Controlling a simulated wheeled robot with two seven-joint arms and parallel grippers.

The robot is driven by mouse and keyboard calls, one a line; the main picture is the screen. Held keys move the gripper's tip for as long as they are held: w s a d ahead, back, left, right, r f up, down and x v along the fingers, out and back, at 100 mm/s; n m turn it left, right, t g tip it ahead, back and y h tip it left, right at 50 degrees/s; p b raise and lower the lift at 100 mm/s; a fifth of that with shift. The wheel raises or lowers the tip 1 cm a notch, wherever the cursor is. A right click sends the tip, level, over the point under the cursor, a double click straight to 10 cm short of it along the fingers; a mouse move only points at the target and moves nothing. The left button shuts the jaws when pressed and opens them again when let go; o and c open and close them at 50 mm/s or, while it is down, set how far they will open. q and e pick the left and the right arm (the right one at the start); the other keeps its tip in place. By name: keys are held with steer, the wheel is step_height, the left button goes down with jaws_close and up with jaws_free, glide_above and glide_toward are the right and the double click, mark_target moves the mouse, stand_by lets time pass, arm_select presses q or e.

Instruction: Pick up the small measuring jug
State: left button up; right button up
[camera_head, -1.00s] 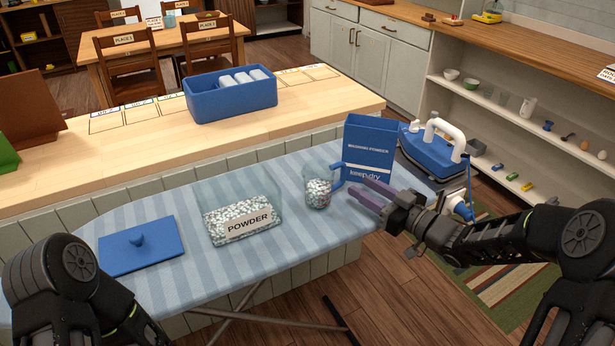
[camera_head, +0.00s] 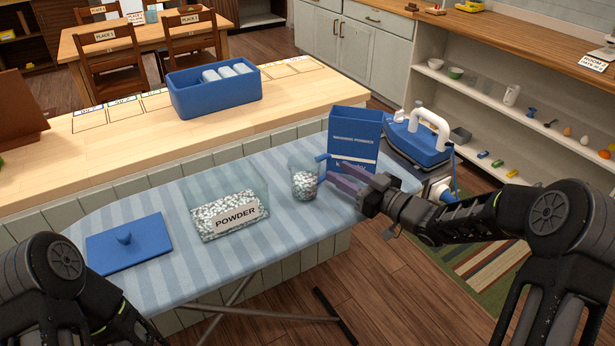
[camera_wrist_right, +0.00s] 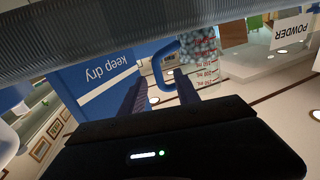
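The small measuring jug (camera_head: 305,182) is clear with a blue handle and holds pale granules. It stands upright on the striped ironing board (camera_head: 290,243), right of the powder tub. My right gripper (camera_head: 338,176) is open, its purple fingers pointing left at the handle side. In the right wrist view the jug (camera_wrist_right: 203,58) shows red volume marks. There its blue handle lies between the spread fingertips of the gripper (camera_wrist_right: 158,82); I cannot tell whether they touch. My left arm shows at lower left, but its gripper is out of view.
The clear powder tub (camera_head: 228,212) and a blue lid (camera_head: 128,243) lie left of the jug. A blue washing powder box (camera_head: 353,135) stands close behind my right gripper, and a blue iron (camera_head: 420,140) is further right. A wooden counter holds a blue bin (camera_head: 213,97).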

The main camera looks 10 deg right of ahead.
mark_target(331, 166)
steer(key=p+x, duration=0.1)
steer(key=x, duration=0.4)
steer(key=shift+w+d+r, duration=0.1)
steer(key=shift+d, duration=0.05)
stand_by(0.3)
jaws_close()
stand_by(1.2)
